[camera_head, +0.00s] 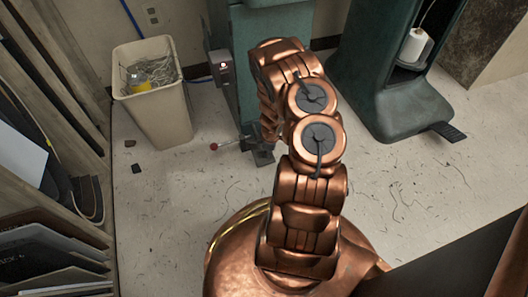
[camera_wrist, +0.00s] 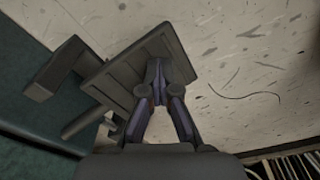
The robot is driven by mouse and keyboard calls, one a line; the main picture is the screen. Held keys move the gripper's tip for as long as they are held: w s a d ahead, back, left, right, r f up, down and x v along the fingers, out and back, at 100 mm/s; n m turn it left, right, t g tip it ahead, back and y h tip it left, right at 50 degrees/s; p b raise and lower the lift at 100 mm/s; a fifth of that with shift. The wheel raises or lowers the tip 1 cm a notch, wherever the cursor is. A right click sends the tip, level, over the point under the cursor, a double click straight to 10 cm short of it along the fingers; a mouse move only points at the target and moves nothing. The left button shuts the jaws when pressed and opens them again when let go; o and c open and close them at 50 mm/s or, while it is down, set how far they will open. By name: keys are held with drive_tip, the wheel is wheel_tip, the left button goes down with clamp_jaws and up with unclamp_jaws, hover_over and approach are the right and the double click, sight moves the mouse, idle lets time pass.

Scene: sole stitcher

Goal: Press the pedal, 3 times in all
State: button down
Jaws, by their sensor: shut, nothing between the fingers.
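The pedal is a dark ribbed plate (camera_wrist: 118,78) in the wrist view, on a dark bracket beside a green machine base. In the head view the dark pedal (camera_head: 262,157) is low at the front of the green machine (camera_head: 247,85), partly behind my arm. My gripper (camera_wrist: 157,66) is shut and empty, its fingertips over the plate near its right side. I cannot tell whether the tips touch it. In the head view my arm hides most of the gripper.
A thin lever with a red knob (camera_head: 214,146) sticks out left of the pedal. A beige waste bin (camera_head: 160,110) stands left. Another green machine (camera_head: 375,85) with its own dark pedal (camera_head: 447,131) stands right. Shelves (camera_head: 50,215) line the left. Scraps litter the floor.

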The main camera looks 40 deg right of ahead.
drive_tip(key=shift+s+d+r, duration=0.25)
drive_tip(key=shift+s+d, duration=0.2)
drive_tip(key=shift+s, duration=0.1)
drive_tip(key=shift+s+d+r, duration=0.2)
drive_tip(key=shift+s+d, duration=0.25)
drive_tip(key=shift+s, duration=0.05)
drive_tip(key=shift+r, duration=0.15)
wheel_tip(320, 180, up, 12)
drive_tip(key=shift+s+d, duration=0.35)
drive_tip(key=shift+s, duration=0.1)
idle(0.5)
drive_tip(key=w+f+p, duration=0.1)
drive_tip(key=p, duration=0.6)
drive_tip(key=a+f+t+y+p, duration=0.1)
drive_tip(key=p, duration=0.7)
drive_tip(key=shift+w+a, duration=0.15)
drive_tip(key=shift+w, duration=0.2)
